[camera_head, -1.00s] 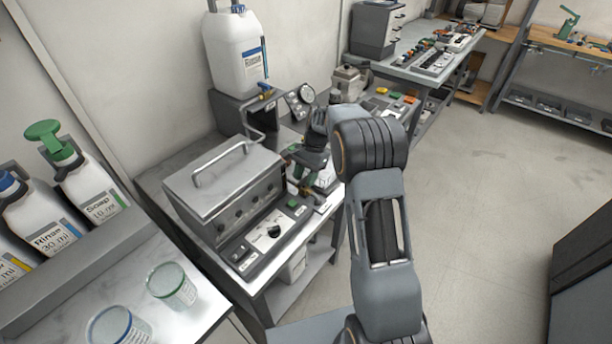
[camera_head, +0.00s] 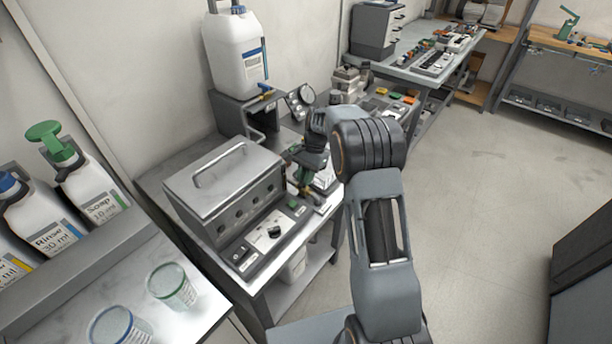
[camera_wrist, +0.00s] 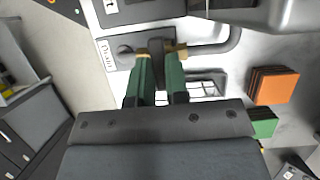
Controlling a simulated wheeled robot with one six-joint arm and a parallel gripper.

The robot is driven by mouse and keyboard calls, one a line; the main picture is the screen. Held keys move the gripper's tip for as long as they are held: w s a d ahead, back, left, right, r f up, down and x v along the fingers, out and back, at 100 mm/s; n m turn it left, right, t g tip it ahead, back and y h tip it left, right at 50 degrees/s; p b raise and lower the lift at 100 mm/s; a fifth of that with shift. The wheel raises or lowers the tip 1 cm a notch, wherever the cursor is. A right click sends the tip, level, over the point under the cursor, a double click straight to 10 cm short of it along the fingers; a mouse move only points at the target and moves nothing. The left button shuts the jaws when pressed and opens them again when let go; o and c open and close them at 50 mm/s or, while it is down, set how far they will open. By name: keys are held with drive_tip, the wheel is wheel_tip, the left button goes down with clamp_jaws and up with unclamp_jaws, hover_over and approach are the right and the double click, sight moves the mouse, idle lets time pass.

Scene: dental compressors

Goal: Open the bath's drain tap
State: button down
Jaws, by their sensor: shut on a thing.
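The bath (camera_head: 230,185) is a steel box with a closed, handled lid on a bench; its front carries knobs and a switch panel. A plate marked "Drain" (camera_wrist: 107,55) shows beside my fingertips in the wrist view. My gripper (camera_wrist: 160,52) has two green fingers close together, shut on the drain tap (camera_wrist: 157,62), whose dark part shows between them. Brass-coloured pieces sit at both sides of the fingertips. In the head view my gripper (camera_head: 303,190) is at the bath's right end; the tap is mostly hidden there, and its exact angle is unclear.
A white Rinse canister (camera_head: 236,52) stands on a raised stand behind the bath. An orange block (camera_wrist: 274,86) and a green block (camera_wrist: 264,122) lie right of my gripper. Open floor lies to the right.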

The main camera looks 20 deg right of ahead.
drive_tip(key=n+p, duration=0.1)
drive_tip(key=n+h+p, duration=0.1)
drive_tip(key=n, duration=0.1)
drive_tip(key=shift+w+a+r+g, duration=0.15)
drive_tip(key=shift+g, duration=0.25)
drive_tip(key=shift+a+n+g+h+p, duration=0.1)
drive_tip(key=shift+n+g+h+p, duration=0.35)
drive_tip(key=shift+n, duration=1.35)
drive_tip(key=shift+n+h, duration=0.25)
drive_tip(key=shift+n, duration=0.05)
drive_tip(key=c, duration=1.1)
unclamp_jaws()
drive_tip(key=v, duration=1.3)
drive_tip(key=shift+r+p, duration=0.3)
drive_tip(key=shift+p, duration=0.05)
